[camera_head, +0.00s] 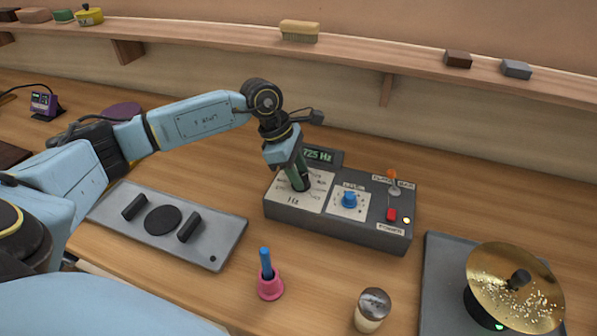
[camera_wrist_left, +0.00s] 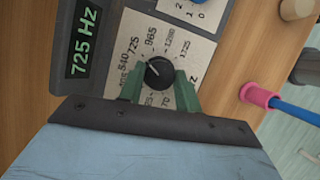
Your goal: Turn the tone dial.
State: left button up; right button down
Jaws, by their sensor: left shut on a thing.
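The tone dial (camera_wrist_left: 160,72) is a black round knob with a white pointer mark on a cream plate with a ring of printed numbers. It sits on the left part of a dark grey box (camera_head: 336,228). A green display (camera_wrist_left: 84,42) reads 725 Hz. My left gripper (camera_head: 301,184) points down at the dial, and its green fingers are shut on the knob, one on each side, as the left wrist view shows (camera_wrist_left: 161,88). In the head view the fingers mostly hide the dial. My right gripper is not in view.
Right of the dial are a blue knob (camera_head: 349,199), a red switch (camera_head: 391,215) and an orange-tipped lever (camera_head: 393,180). A grey plate (camera_head: 225,240) lies left. A pink holder (camera_head: 270,287), a shaker (camera_head: 372,308) and a brass dish (camera_head: 490,300) stand in front.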

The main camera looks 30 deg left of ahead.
pick_arm(q)
jog(key=shift+w+f+m+g+b, duration=0.1)
jog(key=shift+m+g+b, duration=0.5)
jog(key=shift+m+b, duration=0.8)
jog(key=shift+m+g+b, duration=0.5)
jog(key=shift+m+b, duration=0.5)
jog(key=shift+m, duration=0.4)
jog(key=o, duration=1)
jog(key=shift+c, duration=0.2)
jog(key=shift+a+r, duration=0.1)
jog(key=shift+r, duration=0.15)
jog(key=v, duration=1.3)
jog(key=shift+a, duration=0.15)
jog(key=shift+w, duration=0.1)
